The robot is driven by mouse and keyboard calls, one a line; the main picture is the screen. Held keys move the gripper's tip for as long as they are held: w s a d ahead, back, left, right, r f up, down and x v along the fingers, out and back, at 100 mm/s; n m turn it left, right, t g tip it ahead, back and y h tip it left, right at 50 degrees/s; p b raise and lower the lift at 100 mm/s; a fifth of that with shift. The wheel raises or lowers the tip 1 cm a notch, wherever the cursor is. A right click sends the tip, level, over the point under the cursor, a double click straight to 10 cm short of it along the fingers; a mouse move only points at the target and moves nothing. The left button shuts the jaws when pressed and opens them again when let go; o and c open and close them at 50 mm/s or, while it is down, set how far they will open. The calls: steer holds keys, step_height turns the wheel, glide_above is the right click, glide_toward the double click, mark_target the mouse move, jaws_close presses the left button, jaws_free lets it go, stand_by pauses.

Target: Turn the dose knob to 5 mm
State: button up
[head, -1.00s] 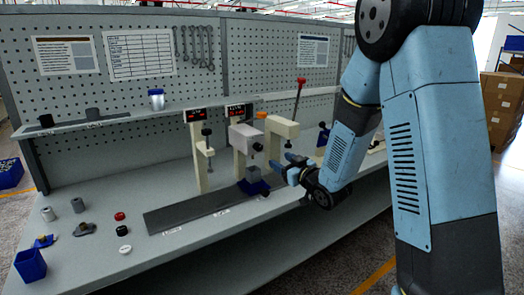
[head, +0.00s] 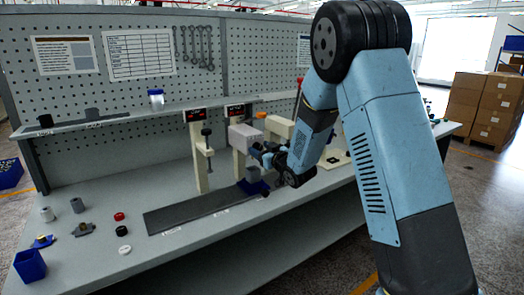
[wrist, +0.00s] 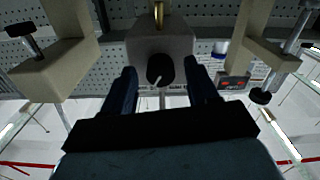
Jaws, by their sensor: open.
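The dose knob (wrist: 160,70) is a round black knob with a pale pointer line, on the face of a grey box (wrist: 165,42). In the wrist view it sits between the two dark blue fingers of my gripper (wrist: 160,80), with a gap on each side. The fingers are open; I cannot tell how far they reach along the knob. Small marks by the knob are too blurred to read. In the head view the grey box (head: 243,137) stands on a cream post, and my gripper (head: 264,152) is at its right side, hiding the knob.
Cream clamp presses with black screws flank the box; one (head: 199,155) stands to its left. A blue block (head: 252,186) lies below on the dark strip (head: 190,212). An orange-tipped cream fixture (head: 278,126) is close behind my gripper. Small parts lie on the left of the bench.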

steer(key=shift+c, duration=0.3)
steer(key=c, duration=0.9)
steer(key=shift+d, duration=0.15)
steer(key=shift+c, duration=0.4)
steer(key=shift+n, duration=0.3)
steer(key=n, duration=0.5)
steer(key=shift+n, duration=0.3)
steer(key=n, duration=0.5)
steer(key=shift+f+n, duration=0.1)
steer(key=shift+n, duration=0.2)
steer(key=shift+a, duration=0.2)
steer(key=shift+s, duration=0.1)
